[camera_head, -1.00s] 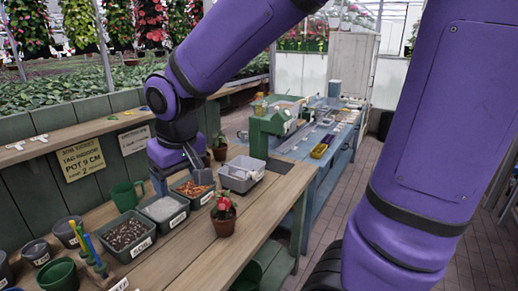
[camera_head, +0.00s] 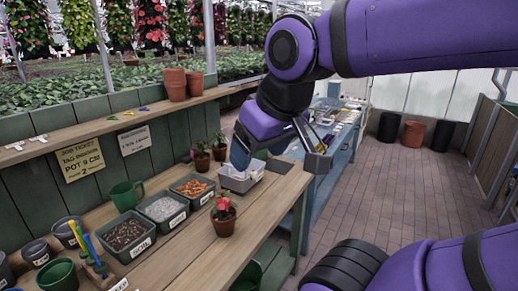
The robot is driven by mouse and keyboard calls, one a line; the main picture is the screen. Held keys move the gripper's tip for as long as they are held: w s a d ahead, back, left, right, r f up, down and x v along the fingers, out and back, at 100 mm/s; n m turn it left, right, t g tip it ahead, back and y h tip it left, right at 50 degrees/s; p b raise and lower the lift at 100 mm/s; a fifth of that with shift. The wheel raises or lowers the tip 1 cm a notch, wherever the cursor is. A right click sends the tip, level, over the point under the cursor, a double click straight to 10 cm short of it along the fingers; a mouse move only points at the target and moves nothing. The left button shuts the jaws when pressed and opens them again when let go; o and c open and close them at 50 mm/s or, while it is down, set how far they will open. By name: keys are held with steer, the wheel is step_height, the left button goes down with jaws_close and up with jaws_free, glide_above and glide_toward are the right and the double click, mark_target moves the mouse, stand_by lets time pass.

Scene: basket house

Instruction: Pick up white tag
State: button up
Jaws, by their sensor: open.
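Two white tags lie on the wooden ledge (camera_head: 75,140) at the far left: one white tag (camera_head: 14,146) nearer the left edge, another white tag (camera_head: 38,138) just right of it. Both look T-shaped and flat. My gripper (camera_head: 279,161) is open, with its two fingers spread wide. It hangs over the far right end of the workbench, close to the grey tray (camera_head: 228,183), well to the right of the white tags. I see nothing held between the fingers. Part of the tray is hidden behind the gripper.
Yellow (camera_head: 113,117), green and blue tags lie farther along the ledge, before stacked terracotta pots (camera_head: 175,84). The brick floor (camera_head: 400,200) at right is clear.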

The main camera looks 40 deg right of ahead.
steer(key=shift+o, duration=0.6)
steer(key=shift+w, duration=0.1)
